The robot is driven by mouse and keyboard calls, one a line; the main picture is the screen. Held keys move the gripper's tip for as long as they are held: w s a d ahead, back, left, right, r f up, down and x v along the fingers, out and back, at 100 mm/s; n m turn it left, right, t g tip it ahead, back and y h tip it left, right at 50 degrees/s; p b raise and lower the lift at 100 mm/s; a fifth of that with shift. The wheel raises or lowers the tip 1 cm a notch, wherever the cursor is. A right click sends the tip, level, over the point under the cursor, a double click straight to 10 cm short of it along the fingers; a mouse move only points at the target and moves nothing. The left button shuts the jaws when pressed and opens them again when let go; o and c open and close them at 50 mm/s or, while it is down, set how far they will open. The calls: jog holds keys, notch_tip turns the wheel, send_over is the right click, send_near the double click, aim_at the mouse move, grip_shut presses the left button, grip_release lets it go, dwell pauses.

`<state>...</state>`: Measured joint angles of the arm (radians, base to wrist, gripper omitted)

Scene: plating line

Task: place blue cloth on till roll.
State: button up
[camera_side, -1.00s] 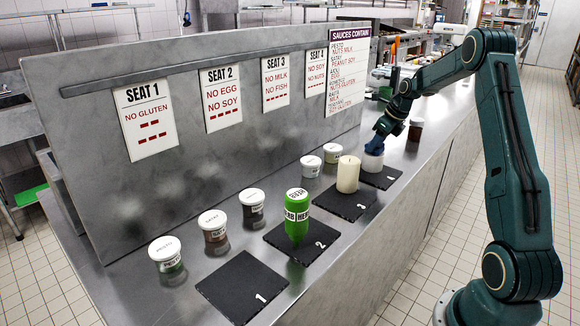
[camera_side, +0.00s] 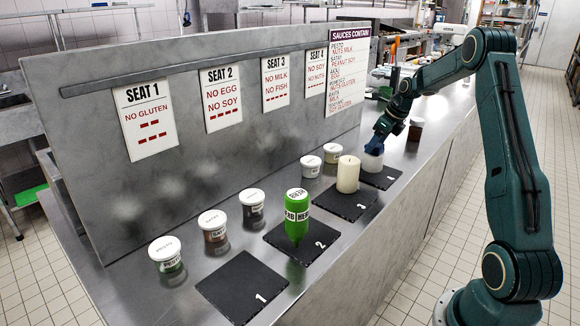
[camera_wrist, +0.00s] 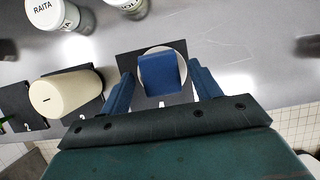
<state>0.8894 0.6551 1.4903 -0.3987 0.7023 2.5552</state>
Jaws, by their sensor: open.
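The till roll (camera_side: 372,162) is a short white cylinder standing on the far black mat in the side view. In the wrist view its pale round rim (camera_wrist: 163,48) shows around the blue cloth (camera_wrist: 162,73), which lies across its top as a small folded square. My gripper (camera_wrist: 163,88) is open, one blue finger on each side of the cloth and apart from it. In the side view my gripper (camera_side: 374,147) is right at the roll's top and hides the cloth there.
A cream candle (camera_side: 348,174) stands on mat 3, left of the roll. A green bottle (camera_side: 297,215) stands on mat 2; mat 1 (camera_side: 243,287) is bare. Several lidded sauce tubs line the upright sign panel (camera_side: 200,165). A dark brown jar (camera_side: 415,130) stands beyond the roll.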

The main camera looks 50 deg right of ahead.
jog(key=v, duration=1.1)
jog(key=shift+s+r, duration=0.2)
jog(key=shift+r, duration=0.15)
jog(key=s+a+r+n, duration=0.1)
jog(key=a+r+n, duration=0.3)
jog(key=a+n, duration=0.6)
jog(key=s+a+r+n, duration=0.1)
jog(key=a+r+n, duration=0.4)
jog(key=a, duration=1)
jog(key=s+a+f+n, duration=0.3)
jog(key=s+a+n, duration=0.4)
jog(key=s+n, duration=0.2)
jog(key=s+a+f+n+t, duration=0.1)
jog(key=s+a+f+n, duration=0.2)
jog(key=s+a+n, duration=0.4)
jog(key=s+n, duration=0.2)
jog(key=n, duration=0.3)
